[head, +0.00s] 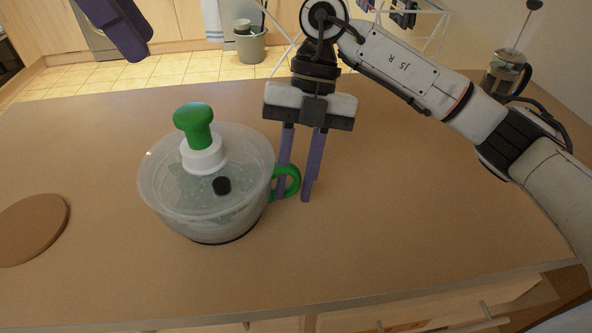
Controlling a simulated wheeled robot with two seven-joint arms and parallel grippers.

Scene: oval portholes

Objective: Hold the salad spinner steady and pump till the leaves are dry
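The salad spinner (160,190) stands upright on the counter. It has a clear bowl and lid, a green pump knob (194,120) standing up on a white collar, and a small black button (221,186) on the lid. Pale green shapes show dimly inside; leaf dryness cannot be told. A green side handle (295,183) is on its right. My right gripper (294,196) points down, its purple fingers on either side of the handle's outer part and close against it. My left gripper (118,28) is at the top left, away from the spinner; its fingertip spacing is unclear.
A round brown board (35,228) lies on the wooden counter (420,230) at the left. A glass coffee press (505,75) stands at the back right. The counter in front and right of the spinner is clear. A grey bin (250,46) stands on the floor beyond.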

